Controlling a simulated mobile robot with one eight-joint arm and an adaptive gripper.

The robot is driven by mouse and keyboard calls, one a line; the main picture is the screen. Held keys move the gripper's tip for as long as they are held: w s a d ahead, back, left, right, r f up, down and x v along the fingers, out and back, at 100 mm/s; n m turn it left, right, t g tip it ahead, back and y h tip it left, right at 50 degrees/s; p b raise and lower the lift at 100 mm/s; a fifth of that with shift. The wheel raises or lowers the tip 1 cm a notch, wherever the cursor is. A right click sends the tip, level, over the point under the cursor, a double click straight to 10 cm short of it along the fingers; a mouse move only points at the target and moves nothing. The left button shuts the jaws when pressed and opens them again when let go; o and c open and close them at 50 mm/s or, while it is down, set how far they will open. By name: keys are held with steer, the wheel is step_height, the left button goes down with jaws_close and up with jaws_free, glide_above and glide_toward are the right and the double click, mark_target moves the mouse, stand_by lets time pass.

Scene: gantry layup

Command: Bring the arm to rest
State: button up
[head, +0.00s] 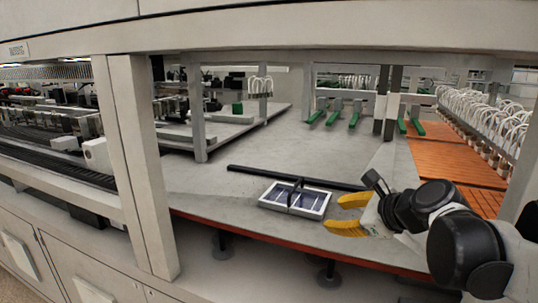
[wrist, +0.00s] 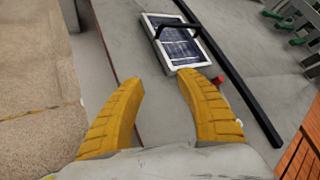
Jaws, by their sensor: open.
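My gripper (head: 345,214) is open and empty, with two yellow fingers above the grey table near its front edge. In the wrist view my gripper (wrist: 158,82) has its fingers spread, with bare table between them. A small framed solar panel (head: 313,201) with a dark handle lies on the table, left of the fingers in the head view. In the wrist view the panel (wrist: 178,57) is just beyond the fingertips, apart from them.
A long black bar (head: 260,174) lies on the table behind the panel. An upright grey post (head: 140,160) stands at the left. Orange slats (head: 450,160) and a row of white hoses (head: 480,110) are at the right. A small red thing (wrist: 218,80) is near the right finger.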

steer(key=s+f+n+g+h, duration=0.1)
steer(key=s+f+n+h, duration=0.1)
steer(key=s+f+n, duration=0.2)
steer(key=s+d+f+n+g+h, duration=0.1)
steer(key=s+f+n, duration=0.3)
steer(key=s+n, duration=0.6)
steer(key=s+d+f+n+g+h+b, duration=0.1)
steer(key=s+f+n, duration=0.3)
steer(key=s+n, duration=0.4)
steer(key=shift+d+f+n+h, duration=0.2)
steer(key=shift+f+n+h, duration=0.2)
steer(key=shift+n+h, duration=0.35)
